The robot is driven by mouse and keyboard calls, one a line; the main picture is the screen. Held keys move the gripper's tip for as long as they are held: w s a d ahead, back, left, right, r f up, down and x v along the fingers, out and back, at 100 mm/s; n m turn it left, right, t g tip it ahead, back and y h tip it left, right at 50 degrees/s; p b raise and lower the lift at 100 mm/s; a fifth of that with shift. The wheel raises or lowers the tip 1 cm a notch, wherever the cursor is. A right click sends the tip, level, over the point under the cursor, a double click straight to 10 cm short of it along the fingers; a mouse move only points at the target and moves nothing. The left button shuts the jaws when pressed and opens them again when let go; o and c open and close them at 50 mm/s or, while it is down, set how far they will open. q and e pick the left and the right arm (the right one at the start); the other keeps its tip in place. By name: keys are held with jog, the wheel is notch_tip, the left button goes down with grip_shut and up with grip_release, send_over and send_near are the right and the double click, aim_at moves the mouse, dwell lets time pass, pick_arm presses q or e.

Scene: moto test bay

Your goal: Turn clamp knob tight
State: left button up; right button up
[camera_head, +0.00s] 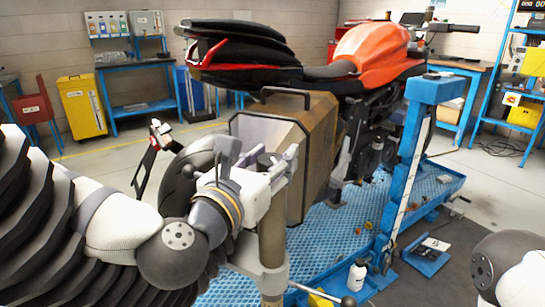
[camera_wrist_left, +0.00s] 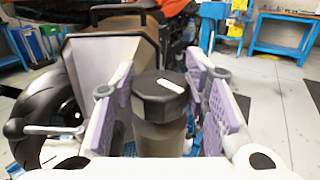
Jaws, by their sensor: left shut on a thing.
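The clamp knob (camera_wrist_left: 158,97) is a black faceted cap with a white mark on top. In the head view the gripper mostly hides the knob. My right gripper is out of view; only a part of my right arm shows at the lower right edge.
A metal pannier case (camera_head: 307,125) on the orange motorcycle (camera_head: 370,50) stands close behind the post. A blue lift frame (camera_head: 410,150) rises to the right. A white bottle (camera_head: 356,275) and a black-handled lever (camera_head: 330,298) are low in front.

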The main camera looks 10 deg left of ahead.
pick_arm(q)
jog(key=shift+c, duration=0.4)
jog(key=shift+w+a+f+h, duration=0.1)
jog(key=shift+w+f+h, duration=0.05)
jog(key=shift+h, duration=0.25)
jog(key=shift+f+m+g+h+b, duration=0.15)
jog(key=shift+m+g+h+b, duration=0.5)
jog(key=shift+m+h, duration=0.35)
jog(key=shift+m+g+h, duration=0.3)
jog(key=shift+g+h, duration=0.05)
jog(key=shift+h, duration=0.05)
jog(key=shift+r+m+h, duration=0.25)
jog(key=shift+m+h, duration=0.05)
jog(key=shift+h, duration=0.1)
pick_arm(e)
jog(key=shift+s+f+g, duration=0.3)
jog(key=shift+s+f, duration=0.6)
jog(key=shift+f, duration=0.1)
pick_arm(q)
jog(key=o, duration=1.2)
